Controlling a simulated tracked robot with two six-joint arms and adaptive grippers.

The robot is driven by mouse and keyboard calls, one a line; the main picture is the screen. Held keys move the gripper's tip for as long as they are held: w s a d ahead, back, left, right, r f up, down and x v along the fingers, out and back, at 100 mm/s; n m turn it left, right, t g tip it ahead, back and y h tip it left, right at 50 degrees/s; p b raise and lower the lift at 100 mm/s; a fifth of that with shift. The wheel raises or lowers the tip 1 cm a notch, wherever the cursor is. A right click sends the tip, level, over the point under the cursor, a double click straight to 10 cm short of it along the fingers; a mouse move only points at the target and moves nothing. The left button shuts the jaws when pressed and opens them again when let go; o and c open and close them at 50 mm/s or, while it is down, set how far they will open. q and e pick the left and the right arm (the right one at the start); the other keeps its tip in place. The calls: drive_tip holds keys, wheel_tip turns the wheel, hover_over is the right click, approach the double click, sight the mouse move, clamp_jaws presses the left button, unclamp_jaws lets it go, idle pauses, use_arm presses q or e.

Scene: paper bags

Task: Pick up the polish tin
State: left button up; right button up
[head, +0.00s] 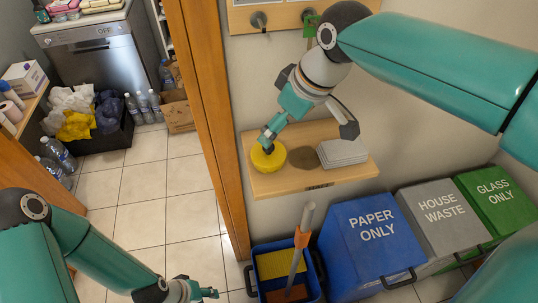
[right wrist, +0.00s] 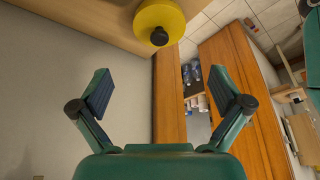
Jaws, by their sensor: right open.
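The polish tin (head: 268,158), round and yellow, sits near the left end of a small wooden wall shelf (head: 275,185). In the right wrist view the tin (right wrist: 158,14) is at the top centre, with a dark knob on it, beyond my fingertips. My right gripper (head: 267,136) points down at the tin in the head view and covers part of its far edge. In the right wrist view my right gripper (right wrist: 160,92) is open, its fingers wide apart, with nothing between them. My left gripper (head: 206,293) is low at the bottom edge, away from the shelf; its finger gap is unclear.
A dark round item (head: 303,158) and a stack of pale sheets (head: 342,152) share the shelf. Below stand blue (head: 365,260), grey (head: 440,235) and green (head: 500,205) bins and a blue bucket (head: 262,292) with a pole. A wooden door frame (head: 207,110) rises left of the shelf.

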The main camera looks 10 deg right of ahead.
sight(272, 147)
drive_tip(key=x, duration=0.6)
drive_tip(key=shift+w+f, duration=0.15)
drive_tip(key=shift+f, duration=0.1)
drive_tip(key=x, duration=0.3)
drive_tip(key=p+x, duration=0.1)
drive_tip(key=shift+s+d+f, duration=0.2)
drive_tip(key=shift+s+f, duration=0.1)
drive_tip(key=shift+f, duration=0.1)
drive_tip(key=shift+w+a+f, duration=0.1)
drive_tip(key=shift+w+f, duration=0.05)
drive_tip(key=shift+f, duration=0.3)
drive_tip(key=c, duration=1)
drive_tip(key=shift+r, duration=0.2)
wheel_tip(272, 147, up, 20)
drive_tip(key=shift+f+p, duration=0.15)
drive_tip(key=shift+p, duration=0.3)
